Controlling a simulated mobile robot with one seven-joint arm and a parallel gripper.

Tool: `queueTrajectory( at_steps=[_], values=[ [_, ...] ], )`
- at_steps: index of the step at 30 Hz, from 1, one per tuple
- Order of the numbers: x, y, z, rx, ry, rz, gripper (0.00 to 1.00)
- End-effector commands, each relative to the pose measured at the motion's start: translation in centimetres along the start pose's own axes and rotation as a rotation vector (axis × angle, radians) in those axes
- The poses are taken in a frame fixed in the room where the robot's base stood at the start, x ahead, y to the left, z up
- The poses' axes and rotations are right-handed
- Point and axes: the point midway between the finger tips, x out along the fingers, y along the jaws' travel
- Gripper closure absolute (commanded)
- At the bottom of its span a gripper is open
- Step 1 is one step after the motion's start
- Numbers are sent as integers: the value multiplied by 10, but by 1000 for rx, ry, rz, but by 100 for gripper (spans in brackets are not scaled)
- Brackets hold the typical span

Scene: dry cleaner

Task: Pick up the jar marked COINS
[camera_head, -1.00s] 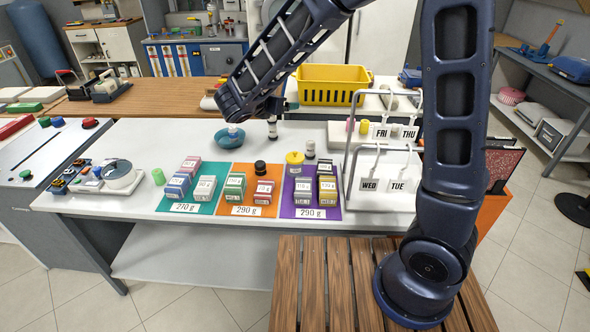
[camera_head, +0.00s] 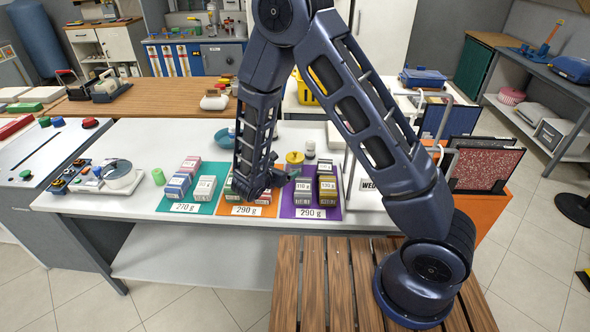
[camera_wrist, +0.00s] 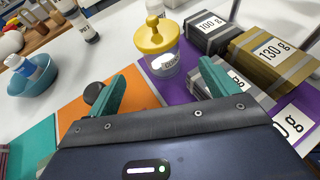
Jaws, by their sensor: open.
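A small clear jar with a yellow knobbed lid (camera_wrist: 158,40) stands upright on the purple mat in the wrist view, just beyond my fingertips. A pale label shows on its side, but I cannot read it fully. It also shows in the head view, as a yellow-lidded jar (camera_head: 294,159) near the mat's back left corner. My gripper (camera_wrist: 158,82) is open and empty, with its two teal fingers spread and the jar ahead of the gap between them. In the head view my gripper (camera_head: 272,180) is over the orange mat, left of the jar, partly hidden by my arm.
Labelled weight blocks (camera_wrist: 265,55) stand close to the right finger. A dark round knob (camera_wrist: 93,93) is beside the left finger. A teal bowl (camera_wrist: 33,77) holding a bottle stands at left. Wire stands and panels (camera_head: 485,165) are at right.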

Motion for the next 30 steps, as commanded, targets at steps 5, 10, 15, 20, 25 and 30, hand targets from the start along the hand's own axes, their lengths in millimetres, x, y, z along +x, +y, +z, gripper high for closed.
queueTrajectory(
  at_steps=[5,10,15,20,25,30],
  values=[
    [19,0,0,0,1,-3,14],
    [43,0,0,0,0,-2,14],
    [55,0,0,-1,1,-1,14],
    [67,0,2,-1,-1,-2,14],
    [91,-1,3,-1,0,-3,14],
    [105,0,3,0,0,0,14]
  ],
)
